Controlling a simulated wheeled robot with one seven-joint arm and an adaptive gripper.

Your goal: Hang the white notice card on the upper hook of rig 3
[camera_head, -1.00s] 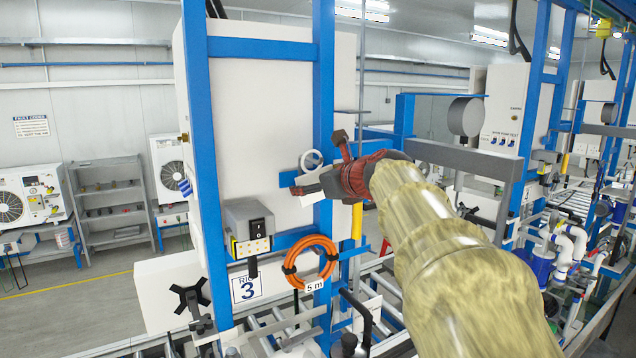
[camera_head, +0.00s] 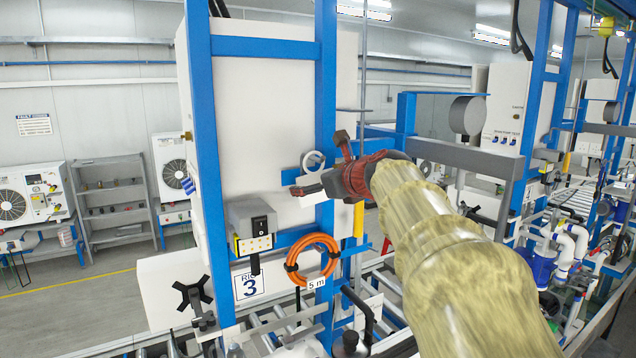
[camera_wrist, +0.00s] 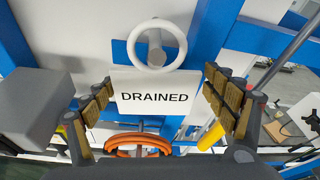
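The white notice card (camera_wrist: 156,92), printed DRAINED, faces me upright in the wrist view. Its white ring (camera_wrist: 156,44) is around a grey peg, the upper hook (camera_wrist: 155,52), on rig 3's blue frame. In the head view the ring (camera_head: 313,161) shows beside the blue post, and my gripper largely hides the card. My gripper (camera_wrist: 158,86) is open, its padded fingers at the left and right of the card with small visible gaps. It also shows in front of the post in the head view (camera_head: 317,165).
An orange hose coil (camera_head: 313,259) hangs below on the rig, beside a grey switch box (camera_head: 251,222) and the RIG 3 sign (camera_head: 249,286). The blue post (camera_head: 325,80) and white panel (camera_head: 262,110) stand close behind. A grey horizontal beam (camera_head: 465,157) is to the right.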

